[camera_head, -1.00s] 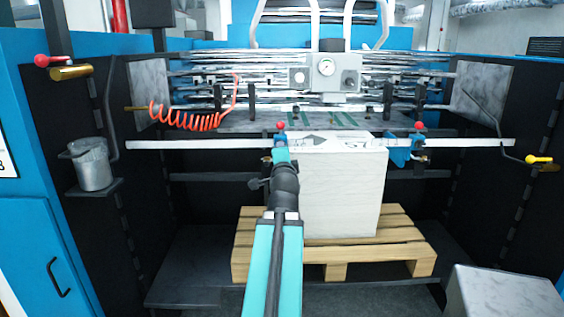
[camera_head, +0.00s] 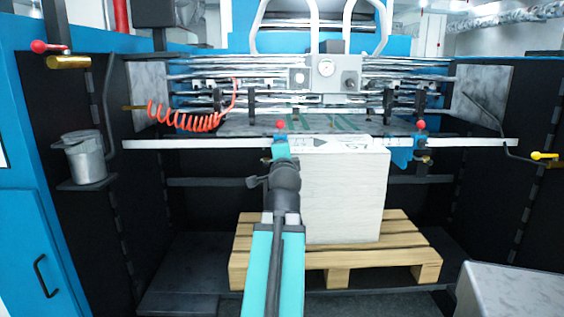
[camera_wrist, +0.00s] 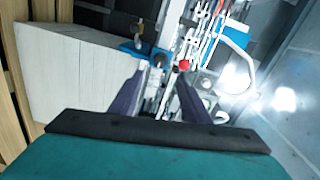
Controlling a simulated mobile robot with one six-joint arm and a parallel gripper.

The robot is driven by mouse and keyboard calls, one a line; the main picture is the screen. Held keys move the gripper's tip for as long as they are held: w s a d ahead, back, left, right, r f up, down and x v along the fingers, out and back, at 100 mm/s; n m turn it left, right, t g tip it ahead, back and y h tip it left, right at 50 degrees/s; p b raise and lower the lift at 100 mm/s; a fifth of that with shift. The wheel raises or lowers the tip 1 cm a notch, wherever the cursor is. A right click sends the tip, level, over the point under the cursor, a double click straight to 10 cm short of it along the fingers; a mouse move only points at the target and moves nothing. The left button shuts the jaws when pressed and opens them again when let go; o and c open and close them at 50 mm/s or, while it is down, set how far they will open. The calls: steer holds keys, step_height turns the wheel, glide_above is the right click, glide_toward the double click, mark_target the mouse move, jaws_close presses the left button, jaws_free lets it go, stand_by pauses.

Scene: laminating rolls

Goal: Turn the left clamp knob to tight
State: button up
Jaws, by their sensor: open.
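The left clamp sits on the long pale horizontal bar (camera_head: 200,143). In the head view only its red ball (camera_head: 280,124) shows clearly above my arm, which hides the clamp body and knob. In the wrist view a red ball (camera_wrist: 185,65) shows just beyond the tip of one finger. My gripper (camera_wrist: 163,72) is open, its two dark fingers apart. Small grey metal parts (camera_wrist: 158,61) show between and beyond the fingertips; I cannot tell which is the knob, or whether a finger touches it.
The blue right clamp (camera_head: 401,152) with its red ball (camera_head: 421,125) is farther along the bar. A white paper stack (camera_head: 345,195) stands on a wooden pallet (camera_head: 335,274) right of my arm. A coiled red hose (camera_head: 185,122) hangs left. A grey box (camera_head: 510,292) stands front right.

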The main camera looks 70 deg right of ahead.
steer(key=shift+b+v, duration=1.2)
steer(key=shift+w, duration=0.1)
